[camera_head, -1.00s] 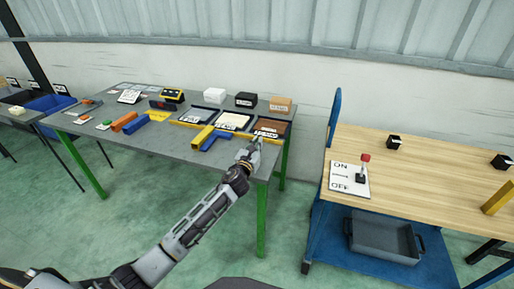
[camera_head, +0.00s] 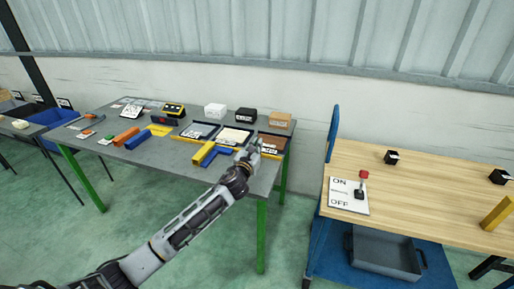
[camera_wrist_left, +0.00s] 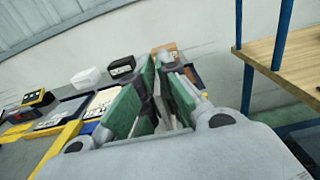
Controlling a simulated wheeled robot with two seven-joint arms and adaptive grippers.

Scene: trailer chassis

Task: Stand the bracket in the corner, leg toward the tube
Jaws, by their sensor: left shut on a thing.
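My left gripper (camera_head: 254,149) is over the right end of the grey table in the head view. It is shut on a thin greyish piece, likely the bracket (camera_wrist_left: 159,102), which shows between the green finger pads (camera_wrist_left: 155,100) in the left wrist view. The pads hide most of it, so its leg and tilt cannot be told. A yellow bar, perhaps the tube (camera_head: 203,153), lies on the table left of the gripper and meets a long yellow rail (camera_head: 187,139). A blue bar (camera_head: 219,153) lies beside it. My right gripper is not in view.
White, black and tan boxes (camera_head: 215,110) stand at the table's back, behind dark trays. Orange and blue bars (camera_head: 126,136) lie to the left. A wooden bench (camera_head: 430,185) with a red-knobbed lever stands right, across a gap.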

